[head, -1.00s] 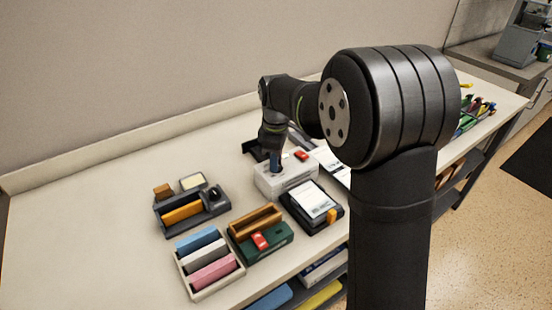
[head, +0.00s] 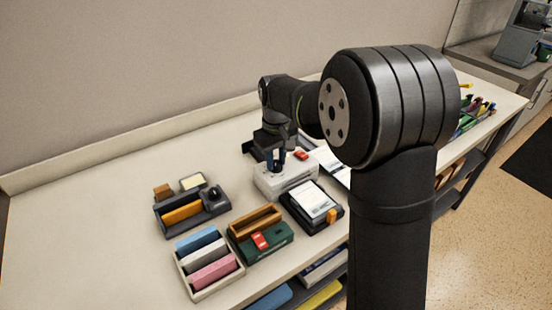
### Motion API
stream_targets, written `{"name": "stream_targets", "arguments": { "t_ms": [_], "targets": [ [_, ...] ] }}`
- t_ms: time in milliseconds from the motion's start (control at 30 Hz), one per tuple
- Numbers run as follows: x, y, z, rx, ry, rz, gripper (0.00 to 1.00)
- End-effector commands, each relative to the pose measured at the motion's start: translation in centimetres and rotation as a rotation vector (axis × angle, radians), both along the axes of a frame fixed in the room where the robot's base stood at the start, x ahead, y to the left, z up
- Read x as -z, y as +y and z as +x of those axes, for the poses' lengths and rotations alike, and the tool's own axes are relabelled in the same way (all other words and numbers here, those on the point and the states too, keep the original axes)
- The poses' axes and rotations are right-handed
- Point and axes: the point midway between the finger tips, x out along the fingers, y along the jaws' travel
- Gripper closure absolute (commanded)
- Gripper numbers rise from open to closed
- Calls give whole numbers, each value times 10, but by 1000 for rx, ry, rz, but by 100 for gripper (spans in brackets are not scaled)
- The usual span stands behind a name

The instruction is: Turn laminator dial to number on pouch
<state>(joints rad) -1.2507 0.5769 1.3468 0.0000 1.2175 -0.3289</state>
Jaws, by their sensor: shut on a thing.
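The laminator (head: 287,183) is a pale box with a red switch (head: 301,155) on top, near the middle of the bench. The dial's marks cannot be read. A white printed sheet (head: 335,165), maybe the pouch, lies to the right of the laminator, partly behind my arm. Another white printed card (head: 314,201) lies on a black device in front. No number is readable on either.
The black device (head: 328,224) has an orange knob. A green unit (head: 275,250) with a wooden tray, a box of coloured blocks (head: 194,289) and a dark organiser (head: 172,225) stand left and front. The bench's left end is clear.

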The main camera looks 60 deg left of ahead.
Motion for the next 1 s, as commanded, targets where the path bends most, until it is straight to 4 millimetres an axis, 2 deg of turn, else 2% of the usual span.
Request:
{"name": "stream_targets", "arguments": {
  "t_ms": [300, 733, 767, 867, 1000],
  "targets": [
    [0, 0, 0, 88, 0, -1, 96],
    [1, 0, 0, 97, 0, -2, 96],
    [1, 0, 0, 97, 0, -2, 71],
    [1, 0, 0, 96, 0, -1, 52],
    [0, 0, 0, 96, 0, -1, 51]
  ]
}}
